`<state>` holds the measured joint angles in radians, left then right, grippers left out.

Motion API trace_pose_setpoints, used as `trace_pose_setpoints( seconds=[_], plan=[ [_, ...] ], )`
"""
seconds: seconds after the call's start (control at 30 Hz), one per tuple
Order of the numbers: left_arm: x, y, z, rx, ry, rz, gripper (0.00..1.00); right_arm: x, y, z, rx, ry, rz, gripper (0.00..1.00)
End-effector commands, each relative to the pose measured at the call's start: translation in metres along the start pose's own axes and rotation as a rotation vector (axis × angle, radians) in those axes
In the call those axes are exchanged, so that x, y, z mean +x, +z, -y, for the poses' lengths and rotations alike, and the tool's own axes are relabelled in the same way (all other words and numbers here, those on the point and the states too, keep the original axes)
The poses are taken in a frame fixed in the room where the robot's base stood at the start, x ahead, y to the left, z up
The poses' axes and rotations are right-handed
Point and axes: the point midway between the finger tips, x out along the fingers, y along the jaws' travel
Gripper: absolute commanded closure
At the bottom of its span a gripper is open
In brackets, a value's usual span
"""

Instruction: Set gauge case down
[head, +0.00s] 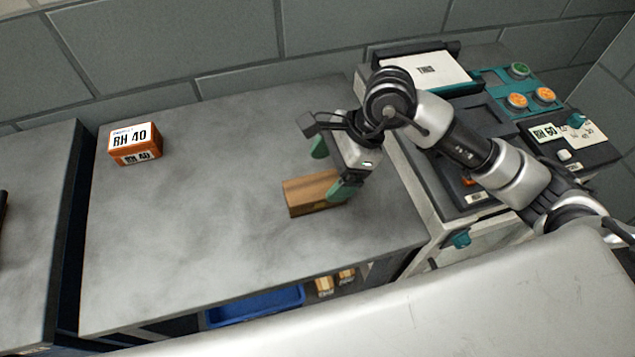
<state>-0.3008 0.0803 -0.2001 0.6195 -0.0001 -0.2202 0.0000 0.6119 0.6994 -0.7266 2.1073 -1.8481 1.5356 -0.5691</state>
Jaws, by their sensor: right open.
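A brown wooden case (312,193), which looks like the gauge case, rests on the grey worktop near its right side. My right gripper (331,170) is open right at the case, with teal fingertips. One fingertip is at the case's right end and partly covers it; the other shows above its far side. I cannot tell whether either finger touches the case. My left gripper is not in view.
An orange box labelled RH 40 (135,144) stands at the worktop's back left. The grey worktop (200,230) is clear between. A machine with buttons (517,100) stands at right. A blue bin (255,306) sits below the front edge.

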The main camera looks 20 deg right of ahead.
Motion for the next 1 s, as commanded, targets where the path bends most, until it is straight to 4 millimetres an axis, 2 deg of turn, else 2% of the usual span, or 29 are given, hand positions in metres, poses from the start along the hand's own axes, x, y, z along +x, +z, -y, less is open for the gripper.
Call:
trace_pose_setpoints(
  seconds=[0.1,0.33,0.5,1.0],
  plan=[
    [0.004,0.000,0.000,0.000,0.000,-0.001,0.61,-0.026,-0.001,0.001,-0.001,-0.005,-0.002,0.13],
    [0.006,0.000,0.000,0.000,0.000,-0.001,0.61,-0.057,0.000,0.000,0.000,-0.001,-0.001,0.13],
    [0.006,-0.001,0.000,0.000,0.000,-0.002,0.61,-0.064,0.000,0.000,0.000,0.001,-0.001,0.13],
    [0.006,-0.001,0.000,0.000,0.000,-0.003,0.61,-0.063,0.000,0.000,0.000,0.001,0.000,0.13]
  ],
)
